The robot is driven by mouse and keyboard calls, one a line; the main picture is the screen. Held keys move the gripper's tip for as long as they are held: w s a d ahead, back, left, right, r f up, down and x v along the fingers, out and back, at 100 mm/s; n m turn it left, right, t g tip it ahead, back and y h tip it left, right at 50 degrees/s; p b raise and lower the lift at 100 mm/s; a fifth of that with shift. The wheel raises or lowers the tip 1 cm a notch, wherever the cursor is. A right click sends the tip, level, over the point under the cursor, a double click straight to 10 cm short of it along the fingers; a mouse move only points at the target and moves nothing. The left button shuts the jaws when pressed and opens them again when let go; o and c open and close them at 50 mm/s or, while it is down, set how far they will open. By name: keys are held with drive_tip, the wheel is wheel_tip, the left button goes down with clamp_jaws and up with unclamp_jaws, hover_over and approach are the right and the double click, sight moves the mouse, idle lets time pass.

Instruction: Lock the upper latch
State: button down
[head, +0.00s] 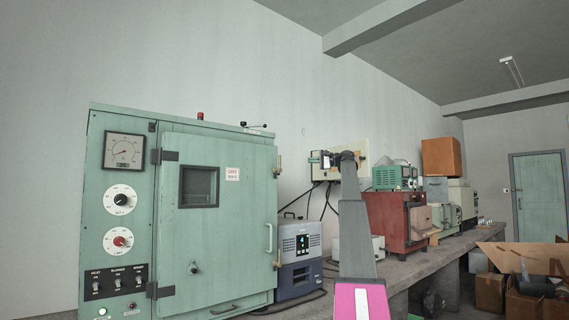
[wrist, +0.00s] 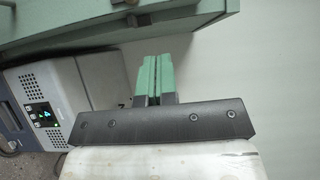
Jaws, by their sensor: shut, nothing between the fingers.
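A green oven cabinet (head: 125,210) stands on the bench at the left with its door (head: 215,250) looking closed. The upper latch (head: 277,166) is a small brass-coloured piece at the door's upper right edge. A second latch (head: 277,258) sits lower on that edge. My gripper (head: 316,160) is to the right of the upper latch, apart from it in the picture. In the wrist view its green fingers (wrist: 151,72) are together and empty, below the cabinet edge. A dark fitting (wrist: 138,20) shows on that edge; I cannot tell whether it is the upper latch.
A blue-grey instrument (head: 300,260) stands right of the cabinet. A red furnace (head: 393,222) and other equipment line the bench (head: 430,255) farther back. A pale door handle (head: 268,238) projects near the door's right edge. Open air lies above the blue-grey instrument.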

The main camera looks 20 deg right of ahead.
drive_tip(key=shift+a, duration=0.1)
drive_tip(key=s+a+x, duration=0.1)
drive_tip(key=s+x, duration=0.1)
drive_tip(key=x, duration=1)
drive_tip(key=shift+a, duration=0.55)
drive_tip(key=shift+w+f, duration=0.1)
